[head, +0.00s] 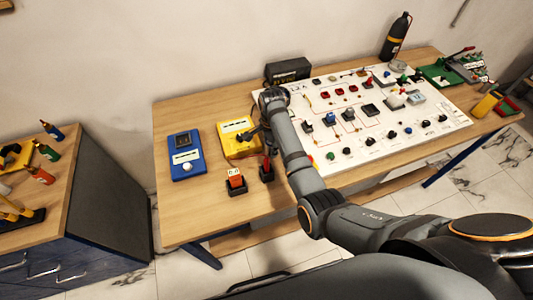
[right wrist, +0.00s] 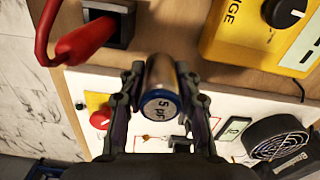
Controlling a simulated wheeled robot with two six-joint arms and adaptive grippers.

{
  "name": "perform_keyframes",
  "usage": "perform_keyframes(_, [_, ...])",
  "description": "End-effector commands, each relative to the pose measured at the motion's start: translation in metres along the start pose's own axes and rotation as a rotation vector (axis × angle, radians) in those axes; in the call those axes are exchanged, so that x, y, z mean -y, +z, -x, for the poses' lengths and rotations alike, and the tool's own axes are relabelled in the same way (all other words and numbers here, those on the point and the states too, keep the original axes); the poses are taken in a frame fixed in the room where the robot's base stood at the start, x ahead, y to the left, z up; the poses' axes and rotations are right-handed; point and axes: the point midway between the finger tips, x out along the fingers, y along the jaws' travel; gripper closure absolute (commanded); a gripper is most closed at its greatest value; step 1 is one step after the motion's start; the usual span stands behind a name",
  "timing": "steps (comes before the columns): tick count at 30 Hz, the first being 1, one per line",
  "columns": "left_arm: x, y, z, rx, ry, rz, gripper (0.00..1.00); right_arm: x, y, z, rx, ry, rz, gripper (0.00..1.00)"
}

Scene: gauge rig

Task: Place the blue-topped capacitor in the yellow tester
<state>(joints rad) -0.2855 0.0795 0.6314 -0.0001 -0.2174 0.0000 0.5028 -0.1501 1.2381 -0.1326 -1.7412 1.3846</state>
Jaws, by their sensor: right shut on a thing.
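My right gripper (head: 258,138) is shut on the blue-topped capacitor (right wrist: 160,92), a silver cylinder whose blue-rimmed end reads 5 µF in the right wrist view. The gripper's fingers (right wrist: 161,76) press on either side of it. In the head view the capacitor cannot be made out behind my gripper and arm. The yellow tester (head: 232,146) stands on the table, just left of my right gripper; it also shows at the upper right of the right wrist view (right wrist: 228,40), apart from the capacitor. My left gripper is not in view.
A blue meter (head: 186,155) lies left of the tester. A black holder with an orange-red block (head: 236,180) stands in front of it. A white circuit board (head: 370,112) fills the table's right part.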

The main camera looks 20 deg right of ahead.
Motion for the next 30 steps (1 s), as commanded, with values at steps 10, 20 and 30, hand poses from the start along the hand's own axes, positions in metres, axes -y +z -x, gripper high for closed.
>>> perform_keyframes(10, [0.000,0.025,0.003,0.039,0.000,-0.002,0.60,0.009,0.013,-0.019,0.001,0.000,0.000,0.99])
perform_keyframes(20, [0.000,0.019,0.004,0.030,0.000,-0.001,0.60,0.011,0.014,-0.053,0.000,-0.001,-0.001,0.99])
perform_keyframes(30, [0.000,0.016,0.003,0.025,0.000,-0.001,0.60,0.010,0.014,-0.055,0.000,-0.001,-0.001,0.58])
